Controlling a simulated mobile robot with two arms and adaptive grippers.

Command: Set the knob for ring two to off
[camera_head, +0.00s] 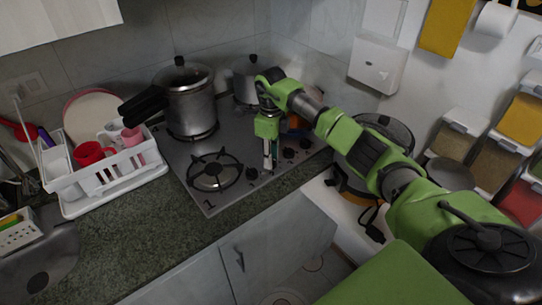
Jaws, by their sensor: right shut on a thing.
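The hob (205,197) is a dark steel plate in the head view, with a row of black knobs along its right front edge. One knob (252,173) shows nearest the front, and others (289,153) show farther back. My right gripper (270,163) points down at this row and is shut on a knob between them. The fingers hide most of that knob, so its setting cannot be read. My left gripper is not in view.
A pressure cooker (190,105) with a black handle and another lidded pot (244,80) stand on the rear rings. The front ring (215,170) is bare. A white dish rack (72,209) stands left, and spice dispensers (494,163) hang right.

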